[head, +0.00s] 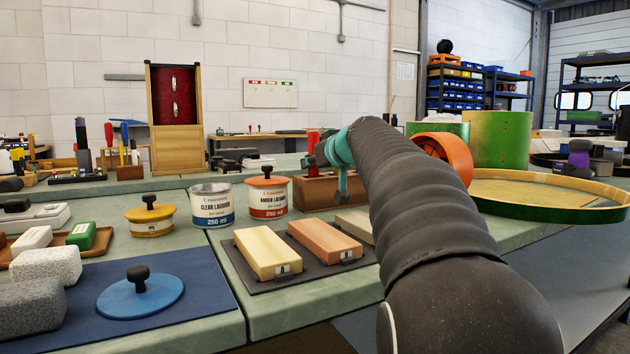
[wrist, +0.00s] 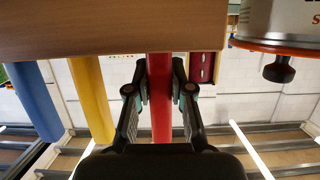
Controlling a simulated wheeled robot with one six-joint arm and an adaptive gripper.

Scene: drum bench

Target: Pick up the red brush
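The red brush (wrist: 160,95) stands with its handle up in a wooden rack (head: 320,192). Its handle (head: 313,141) also shows in the head view, just left of my gripper (head: 324,154). In the wrist view, my gripper (wrist: 161,85) has one finger on each side of the red handle, and both fingertips appear to touch it. The brush's lower end is hidden in the rack (wrist: 110,28). A yellow handle (wrist: 91,95) and a blue handle (wrist: 35,100) stand beside it in the wrist view; my arm hides them in the head view.
The amber lacquer can (head: 267,196) stands close left of the rack, with the clear lacquer can (head: 212,205) beyond it. Wood blocks (head: 268,252) lie on a dark mat in front. A green drum shell (head: 500,138) and a hoop (head: 560,212) are at right.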

